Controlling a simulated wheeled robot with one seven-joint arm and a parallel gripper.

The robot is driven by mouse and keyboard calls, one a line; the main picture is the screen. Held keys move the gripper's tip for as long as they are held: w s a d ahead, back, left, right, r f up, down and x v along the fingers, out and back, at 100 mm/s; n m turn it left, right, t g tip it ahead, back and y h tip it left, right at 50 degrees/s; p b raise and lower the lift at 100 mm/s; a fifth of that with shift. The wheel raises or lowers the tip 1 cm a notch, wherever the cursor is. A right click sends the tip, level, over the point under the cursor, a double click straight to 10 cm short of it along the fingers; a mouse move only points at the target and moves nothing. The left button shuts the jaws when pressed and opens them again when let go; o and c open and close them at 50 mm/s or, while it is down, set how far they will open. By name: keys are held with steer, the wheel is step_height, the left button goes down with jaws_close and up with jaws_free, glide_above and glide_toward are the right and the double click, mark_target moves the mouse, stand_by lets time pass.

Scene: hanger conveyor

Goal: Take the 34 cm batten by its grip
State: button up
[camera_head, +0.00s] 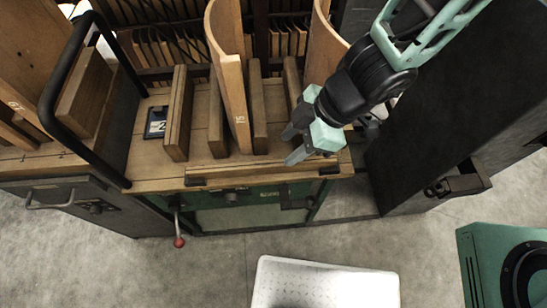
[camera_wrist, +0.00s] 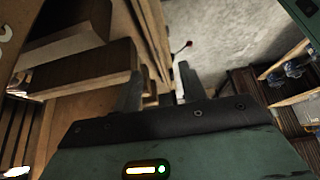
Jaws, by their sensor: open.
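Several wooden battens stand on edge on the wooden bench top (camera_head: 150,175): a left one (camera_head: 178,115), a short one (camera_head: 217,118), one right of the middle (camera_head: 258,108) and one near my gripper (camera_head: 292,80). No length marking is readable, so I cannot tell which is the 34 cm batten, and I cannot make out a grip. My gripper (camera_head: 292,146) is open and empty over the front right of the bench, its fingers pointing left. In the wrist view my gripper (camera_wrist: 158,78) has a gap between its fingers, with wooden pieces (camera_wrist: 80,66) to the left.
Tall curved boards (camera_head: 230,85) rise among the battens, one numbered. A black tube rail (camera_head: 65,75) bounds the bench's left. A dark panel (camera_head: 455,100) stands at the right. A white perforated tray (camera_head: 325,285) and a green machine (camera_head: 500,265) are in front. Grey floor lies between.

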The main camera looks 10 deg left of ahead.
mark_target(263, 164)
steer(key=b+x, duration=0.3)
steer(key=x, duration=0.2)
steer(key=shift+a+f, duration=0.1)
steer(key=shift+f, duration=0.35)
steer(key=shift+w+a+b+x, duration=0.15)
steer(key=shift+b+x, duration=0.25)
steer(key=shift+x, duration=0.55)
steer(key=shift+w+a+b+x, duration=0.15)
steer(key=shift+b+x, duration=0.2)
steer(key=shift+x, duration=0.65)
steer(key=shift+w+a+b+x, duration=0.15)
steer(key=shift+b+x, duration=0.25)
steer(key=shift+x, duration=0.55)
steer(key=shift+s+r, duration=0.15)
steer(key=shift+r, duration=0.1)
jaws_close()
